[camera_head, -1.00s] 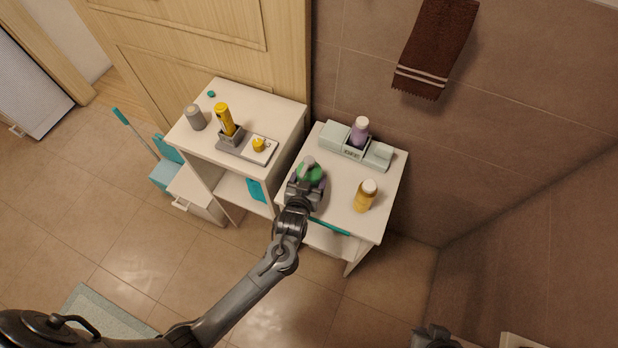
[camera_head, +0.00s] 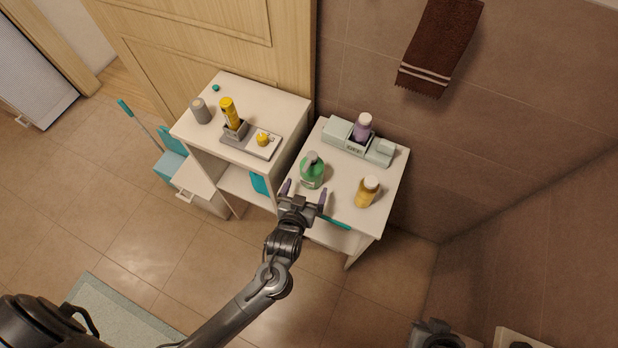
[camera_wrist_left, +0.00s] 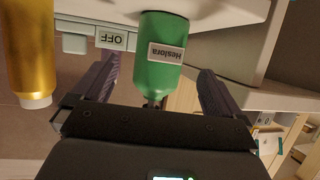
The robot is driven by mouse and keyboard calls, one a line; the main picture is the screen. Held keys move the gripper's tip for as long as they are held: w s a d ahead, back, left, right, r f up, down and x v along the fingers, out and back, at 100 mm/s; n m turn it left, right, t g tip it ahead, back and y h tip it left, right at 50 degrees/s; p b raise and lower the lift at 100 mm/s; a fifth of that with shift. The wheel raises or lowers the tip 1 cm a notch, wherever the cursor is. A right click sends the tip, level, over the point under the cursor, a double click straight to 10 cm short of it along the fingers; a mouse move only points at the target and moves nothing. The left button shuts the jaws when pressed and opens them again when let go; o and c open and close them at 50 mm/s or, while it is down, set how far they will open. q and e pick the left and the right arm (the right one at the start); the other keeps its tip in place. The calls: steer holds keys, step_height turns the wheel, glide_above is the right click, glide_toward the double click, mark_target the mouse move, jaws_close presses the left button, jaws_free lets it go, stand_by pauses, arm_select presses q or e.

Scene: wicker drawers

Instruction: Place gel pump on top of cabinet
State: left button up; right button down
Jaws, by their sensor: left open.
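The gel pump, a green bottle with a grey pump head (camera_head: 312,172), stands upright on the top of the right white cabinet (camera_head: 338,190), near its left edge. My left gripper (camera_head: 304,192) is open just in front of the bottle, its fingers pointing at it. In the left wrist view, which is upside down, the green bottle (camera_wrist_left: 160,52) with its label shows between the spread fingers, and neither finger visibly touches it. A dark part at the bottom edge, perhaps my right gripper (camera_head: 435,336), is cut off, and its jaws cannot be made out.
A yellow bottle (camera_head: 367,191) stands right of the gel pump. A pale green organizer (camera_head: 338,131) with a purple bottle (camera_head: 362,126) is behind. The left cabinet (camera_head: 262,92) holds a grey cup (camera_head: 200,110) and a tray (camera_head: 262,151) with yellow items. A teal handle (camera_head: 336,223) is at the front.

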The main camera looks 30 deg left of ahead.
arm_select(q)
steer(key=s+a+r+m+g+h, duration=0.1)
steer(key=s+g, duration=0.3)
steer(key=s, duration=0.5)
steer(key=s+a+r+m+g+h, duration=0.1)
steer(key=s+a+r+m+g, duration=0.2)
steer(key=s, duration=0.7)
steer(key=g, duration=0.2)
steer(key=shift+s+a+r+g+h, duration=0.25)
steer(key=shift+s+r+g+h, duration=0.05)
steer(key=shift+h, duration=0.1)
steer(key=shift+r+p, duration=0.1)
steer(key=shift+p, duration=0.2)
step_height(320, 180, up, 27)
steer(key=p, duration=2.7)
steer(key=shift+r, duration=0.15)
